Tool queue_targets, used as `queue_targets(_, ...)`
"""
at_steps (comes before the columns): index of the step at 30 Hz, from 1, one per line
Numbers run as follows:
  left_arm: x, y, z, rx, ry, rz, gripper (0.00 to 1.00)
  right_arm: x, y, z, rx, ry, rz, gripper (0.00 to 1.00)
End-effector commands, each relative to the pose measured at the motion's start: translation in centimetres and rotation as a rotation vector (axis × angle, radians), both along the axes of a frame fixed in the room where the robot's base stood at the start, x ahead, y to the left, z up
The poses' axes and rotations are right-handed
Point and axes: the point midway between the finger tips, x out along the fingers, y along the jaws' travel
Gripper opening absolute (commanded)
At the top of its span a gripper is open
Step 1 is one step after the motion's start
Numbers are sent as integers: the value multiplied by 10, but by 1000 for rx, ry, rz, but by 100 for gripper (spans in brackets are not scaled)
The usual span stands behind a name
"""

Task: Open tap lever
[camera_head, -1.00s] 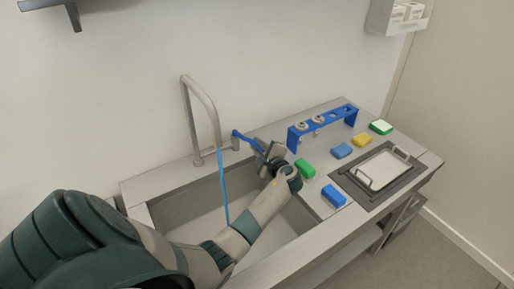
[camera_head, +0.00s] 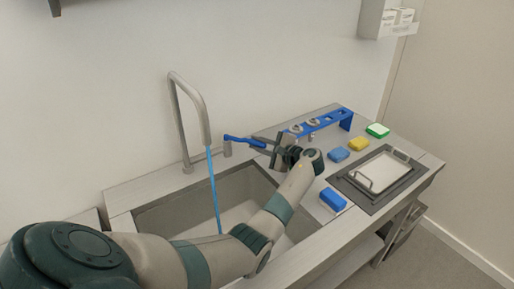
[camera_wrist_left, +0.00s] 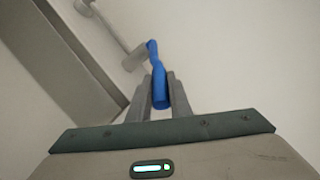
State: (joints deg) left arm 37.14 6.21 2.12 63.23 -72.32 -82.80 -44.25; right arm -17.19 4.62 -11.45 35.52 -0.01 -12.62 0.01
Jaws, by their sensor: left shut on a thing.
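The tap has a curved metal spout (camera_head: 190,95) over the sink and a blue lever (camera_head: 240,141) on a short metal base (camera_head: 227,149) beside it. A blue stream of water (camera_head: 214,190) runs from the spout into the sink (camera_head: 172,215). My left gripper (camera_head: 268,148) is shut on the outer end of the lever. In the left wrist view the blue lever (camera_wrist_left: 157,72) lies between the two fingers (camera_wrist_left: 159,98). My right gripper is not in view.
A blue rack (camera_head: 325,119) stands at the back right. Blue, yellow and green-white sponges (camera_head: 359,143) lie on the counter. A metal tray (camera_head: 380,172) sits in a dark frame at right. My left arm crosses the sink.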

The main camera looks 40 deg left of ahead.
Motion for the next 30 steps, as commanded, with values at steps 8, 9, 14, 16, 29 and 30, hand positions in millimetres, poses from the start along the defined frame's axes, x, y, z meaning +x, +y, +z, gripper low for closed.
queue_targets(8, -1, 0, -1, -2, 2, 1, 37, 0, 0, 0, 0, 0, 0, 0)
queue_targets(9, -1, 0, -1, -2, 2, 1, 37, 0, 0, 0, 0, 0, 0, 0)
queue_targets(14, 0, 0, -1, -1, 1, -1, 37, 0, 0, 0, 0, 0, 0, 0)
queue_targets(16, 0, -1, 0, -1, 1, -1, 37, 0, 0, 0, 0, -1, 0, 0)
queue_targets(29, -3, -38, 6, -1, -1, -3, 37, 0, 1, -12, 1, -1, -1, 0)
queue_targets(30, -3, -45, 7, -2, -1, -2, 37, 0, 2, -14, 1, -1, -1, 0)
